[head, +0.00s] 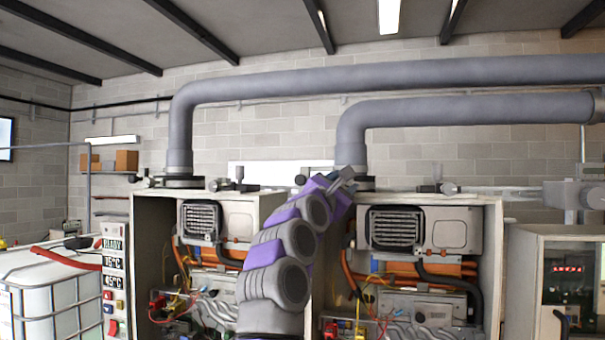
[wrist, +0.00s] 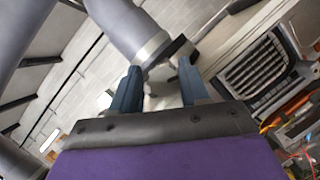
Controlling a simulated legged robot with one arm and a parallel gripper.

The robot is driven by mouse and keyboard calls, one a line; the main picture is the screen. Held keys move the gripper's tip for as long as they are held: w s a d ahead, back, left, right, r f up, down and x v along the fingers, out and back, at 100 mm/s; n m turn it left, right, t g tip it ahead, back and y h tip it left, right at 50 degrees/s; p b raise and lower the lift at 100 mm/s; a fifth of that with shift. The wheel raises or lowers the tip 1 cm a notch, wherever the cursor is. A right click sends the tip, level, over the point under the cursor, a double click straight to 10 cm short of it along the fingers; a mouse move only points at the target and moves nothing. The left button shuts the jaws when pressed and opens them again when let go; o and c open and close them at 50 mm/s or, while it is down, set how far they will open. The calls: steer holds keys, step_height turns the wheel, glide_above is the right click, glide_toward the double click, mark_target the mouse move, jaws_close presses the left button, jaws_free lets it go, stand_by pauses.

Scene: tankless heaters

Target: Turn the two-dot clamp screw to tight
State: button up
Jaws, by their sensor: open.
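My gripper (head: 341,180) is raised over the top of the right open heater (head: 490,250), at the base of its grey flue pipe (head: 351,140). In the wrist view its two blue fingers (wrist: 160,75) are apart, with nothing held between them. Past the fingertips are the pipe (wrist: 115,25), its pale end ring (wrist: 152,47) and a dark clamp collar (wrist: 179,50). In the head view my arm and gripper partly hide this collar (head: 366,184). I cannot make out the two-dot mark or tell which part is its screw.
A left open heater (head: 144,240) has its own pipe (head: 180,130) and dark collar (head: 180,182). Valve fittings (head: 240,180) stand on the heater tops. A closed cabinet (head: 520,270) is at the right and a white caged tank (head: 40,285) at the left.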

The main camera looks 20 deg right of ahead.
steer(key=shift+d+f+n+b, duration=0.15)
steer(key=shift+f+n+b, duration=0.1)
steer(key=shift+n+b, duration=0.05)
